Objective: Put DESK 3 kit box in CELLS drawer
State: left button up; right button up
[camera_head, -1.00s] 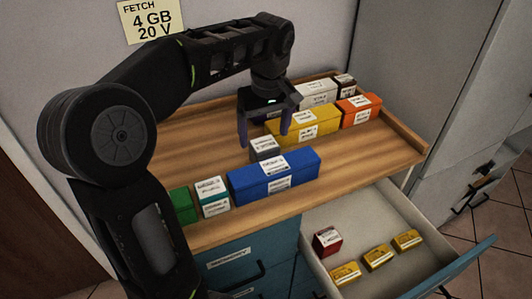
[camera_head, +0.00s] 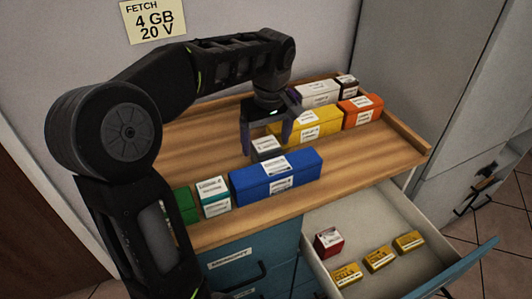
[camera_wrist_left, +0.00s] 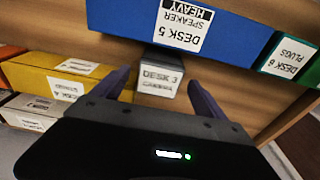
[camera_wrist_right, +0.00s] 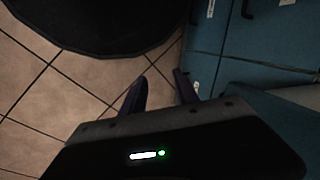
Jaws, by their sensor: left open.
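The DESK 3 kit box (camera_head: 267,151) is a small grey box with a white label, on the wooden top behind the long blue box. In the left wrist view its label (camera_wrist_left: 160,80) reads DESK 3. My left gripper (camera_head: 265,146) is open, pointing down, with its fingers apart close to the box; I cannot tell whether they touch it. An open drawer (camera_head: 375,216) at the lower right holds a red box and three yellow boxes; no CELLS label is readable on it. My right gripper (camera_wrist_right: 160,90) is open and empty, seen only in its own wrist view, over the floor.
The blue DESK 5 box (camera_head: 277,176) stands in front of the grey one. Yellow (camera_head: 305,126), orange (camera_head: 360,112) and white (camera_head: 318,93) boxes stand behind and right. Teal (camera_head: 213,196) and green (camera_head: 183,205) boxes are at left. The drawer's rear part is bare.

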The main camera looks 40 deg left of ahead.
aim_at(265, 143)
pick_arm(q)
jog(key=f, duration=0.4)
jog(key=shift+w+a+f, duration=0.25)
jog(key=shift+a+f, duration=0.05)
jog(key=shift+f, duration=0.1)
jog(key=shift+c, duration=0.2)
jog(key=c, duration=1.6)
notch_tip(265, 143, up, 10)
jog(key=shift+r+p, duration=0.1)
jog(key=shift+p, duration=0.25)
jog(key=shift+c, duration=0.2)
